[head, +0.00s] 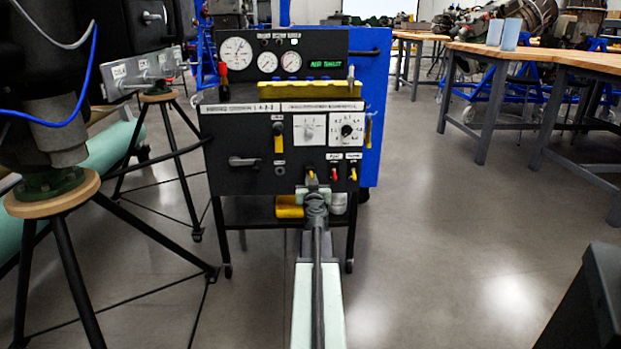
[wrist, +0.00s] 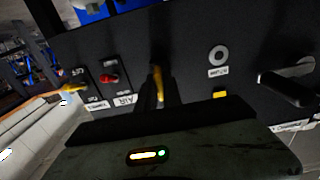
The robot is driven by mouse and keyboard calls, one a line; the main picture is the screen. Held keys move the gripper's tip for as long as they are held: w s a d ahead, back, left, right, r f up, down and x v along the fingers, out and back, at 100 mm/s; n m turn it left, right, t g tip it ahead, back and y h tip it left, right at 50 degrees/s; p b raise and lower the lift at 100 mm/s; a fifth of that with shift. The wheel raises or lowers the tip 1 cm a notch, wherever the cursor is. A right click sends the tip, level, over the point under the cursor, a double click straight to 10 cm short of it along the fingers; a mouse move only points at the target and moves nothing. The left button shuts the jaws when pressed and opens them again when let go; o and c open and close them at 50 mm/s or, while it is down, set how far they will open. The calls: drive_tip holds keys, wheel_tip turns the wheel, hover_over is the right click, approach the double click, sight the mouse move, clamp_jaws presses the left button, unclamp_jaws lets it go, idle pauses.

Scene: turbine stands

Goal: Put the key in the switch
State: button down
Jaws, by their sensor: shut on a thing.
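My gripper (head: 312,185) is at the lower front of the black control panel (head: 222,140). In the wrist view my gripper (wrist: 160,98) is shut on a narrow yellow piece, which I take to be the key (wrist: 158,76). Its top also shows in the head view (head: 311,174). The key is close to the panel face; I cannot tell whether it touches the panel or sits in an opening. A round grey fitting (wrist: 218,57), possibly the switch, is right of the key in the wrist view and left of my gripper in the head view (head: 280,170).
A red knob (wrist: 110,78) and a yellow knob (wrist: 73,87) are beside my gripper. A black handle (wrist: 288,88) sticks out from the panel. A tripod stand (head: 55,190) is at the left. Wooden workbenches (head: 530,55) stand at the right, with open floor between.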

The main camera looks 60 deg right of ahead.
drive_tip(key=shift+v, duration=0.85)
